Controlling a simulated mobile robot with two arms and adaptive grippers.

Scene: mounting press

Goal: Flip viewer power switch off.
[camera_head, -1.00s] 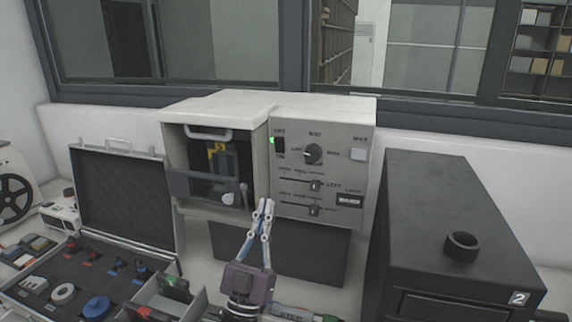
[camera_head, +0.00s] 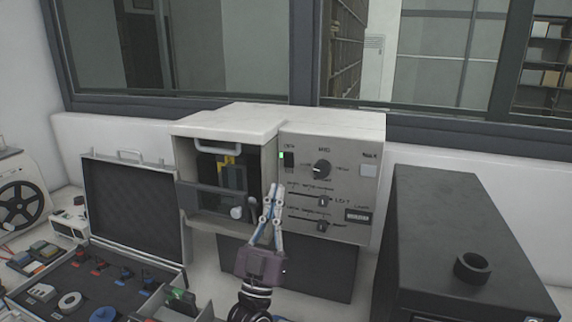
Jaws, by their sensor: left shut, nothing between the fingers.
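The viewer (camera_head: 300,135) is a pale box at the back of the bench, with an open chamber on its left and a control panel on its right. Its power switch (camera_head: 288,160) is a small dark rocker at the panel's upper left, with a green light lit beside it. My left gripper (camera_head: 274,188) is shut and empty, its fingertips pointing up just below the switch and apart from it in the picture. It covers part of the panel's left edge. My right gripper is not in view.
A dark knob (camera_head: 322,169) and two sliders (camera_head: 323,201) sit on the panel near the switch. A black cabinet (camera_head: 455,230) stands to the right. An open case (camera_head: 135,212) with small parts lies to the left.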

